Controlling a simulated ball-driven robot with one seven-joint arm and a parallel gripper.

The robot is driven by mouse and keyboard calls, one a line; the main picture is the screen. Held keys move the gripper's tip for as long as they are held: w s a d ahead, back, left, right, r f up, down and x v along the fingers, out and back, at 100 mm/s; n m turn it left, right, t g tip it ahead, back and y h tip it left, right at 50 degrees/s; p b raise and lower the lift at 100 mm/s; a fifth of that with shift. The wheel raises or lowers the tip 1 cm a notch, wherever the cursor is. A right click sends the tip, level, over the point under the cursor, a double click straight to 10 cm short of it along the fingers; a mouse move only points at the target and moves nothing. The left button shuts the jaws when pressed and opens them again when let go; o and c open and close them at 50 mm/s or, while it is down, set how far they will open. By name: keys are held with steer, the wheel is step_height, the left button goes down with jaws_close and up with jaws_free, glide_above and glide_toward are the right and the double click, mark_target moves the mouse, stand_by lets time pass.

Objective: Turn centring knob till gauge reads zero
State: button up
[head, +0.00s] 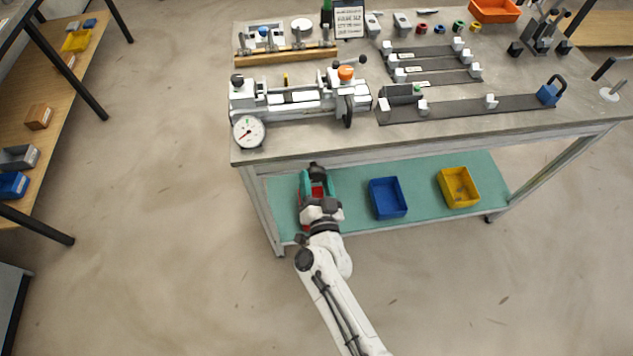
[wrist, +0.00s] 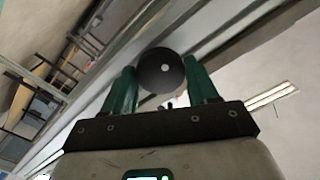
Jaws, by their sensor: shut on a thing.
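My gripper (head: 316,177) is at the front of the workbench, near its left end. In the wrist view its two green fingers (wrist: 163,80) are closed on the sides of a round black knob (wrist: 161,69) with a white dot at its centre. The knob shows in the head view as a small dark shape (head: 316,168) at the fingertips, below the bench's front edge.
The grey jig (head: 290,106) with a black handwheel (head: 348,110) and an orange-topped knob (head: 345,72) sits on the bench (head: 300,140). A blue bin (head: 387,197) and a yellow bin (head: 459,187) stand on the green lower shelf. The floor in front is clear.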

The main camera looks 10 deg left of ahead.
steer(key=m+b, duration=0.1)
steer(key=m, duration=0.5)
steer(key=shift+m, duration=0.3)
steer(key=m, duration=0.3)
steer(key=shift+m+b, duration=0.6)
steer(key=shift+m, duration=1.3)
steer(key=shift+r+m, duration=0.1)
steer(key=shift+m, duration=0.2)
steer(key=o, duration=1)
steer(key=shift+o, duration=0.2)
steer(key=v, duration=1.1)
steer(key=shift+p, duration=0.3)
